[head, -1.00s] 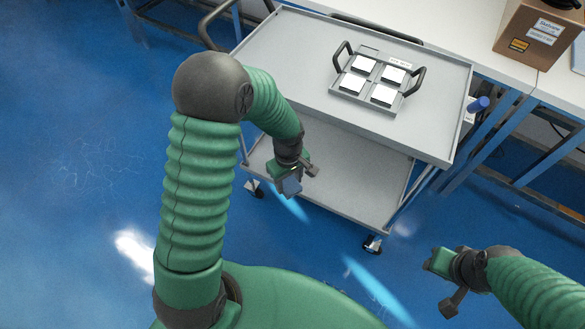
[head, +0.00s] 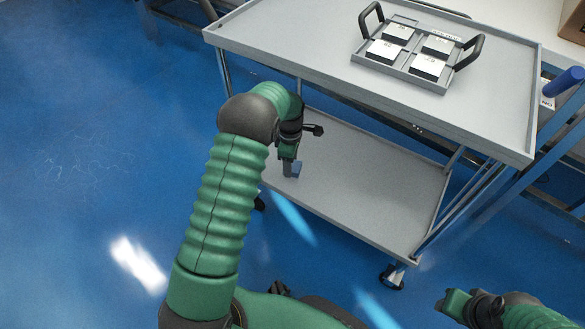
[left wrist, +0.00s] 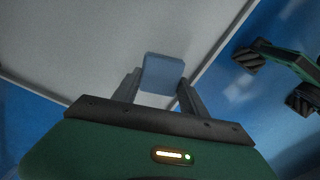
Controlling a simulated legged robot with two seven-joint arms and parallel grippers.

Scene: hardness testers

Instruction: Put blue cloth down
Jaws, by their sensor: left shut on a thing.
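My left gripper (head: 292,167) is shut on the blue cloth (head: 297,169), which shows as a small blue piece at its fingertips. In the left wrist view the cloth (left wrist: 163,73) sits between the two grey fingers, with a pale grey surface behind it. In the head view the gripper and cloth appear over the left end of the trolley's lower shelf (head: 350,190). Whether the cloth touches the shelf cannot be told. My right gripper (head: 452,302) is at the lower right, clear of the trolley; its fingers are not clear.
The trolley's upper shelf (head: 300,50) overhangs the lower one. It carries a grey tray (head: 405,72) with black handles and several white-topped blocks. A bench with a cardboard box (head: 574,22) stands behind. Open blue floor (head: 90,170) lies to the left.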

